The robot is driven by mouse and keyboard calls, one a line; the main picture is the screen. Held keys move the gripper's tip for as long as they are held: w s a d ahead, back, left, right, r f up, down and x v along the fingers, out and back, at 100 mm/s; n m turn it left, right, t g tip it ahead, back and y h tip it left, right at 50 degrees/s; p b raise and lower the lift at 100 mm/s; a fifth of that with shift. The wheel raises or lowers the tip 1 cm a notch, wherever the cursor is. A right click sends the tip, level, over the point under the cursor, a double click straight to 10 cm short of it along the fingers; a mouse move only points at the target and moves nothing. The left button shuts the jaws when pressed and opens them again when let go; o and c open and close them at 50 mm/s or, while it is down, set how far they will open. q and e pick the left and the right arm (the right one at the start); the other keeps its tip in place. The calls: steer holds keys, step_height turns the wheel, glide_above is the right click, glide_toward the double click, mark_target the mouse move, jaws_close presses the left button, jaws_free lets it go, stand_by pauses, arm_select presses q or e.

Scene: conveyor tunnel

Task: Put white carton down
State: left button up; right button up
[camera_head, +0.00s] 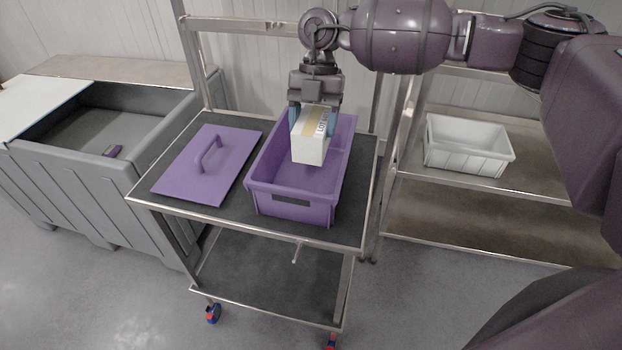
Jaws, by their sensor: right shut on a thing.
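The white carton (309,149) has a tan band and dark lettering on its top. My right gripper (313,114) is shut on it from above, with a blue fingertip on each side. The carton is over or inside the open purple crate (290,205) on the cart; I cannot tell whether it touches the crate floor. My left gripper is not in view.
A purple lid (187,181) with a handle lies left of the crate on the cart (258,222). An empty-looking white crate (466,159) sits on the right shelf (540,181).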

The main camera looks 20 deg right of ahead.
steer(key=shift+f+p, duration=0.35)
steer(key=shift+f, duration=7.8)
steer(key=o, duration=1)
steer(key=shift+f, duration=0.15)
steer(key=shift+r, duration=0.25)
steer(key=b+v, duration=0.1)
steer(key=v, duration=1)
steer(key=shift+w+d+r, duration=0.1)
steer(key=shift+r, duration=0.3)
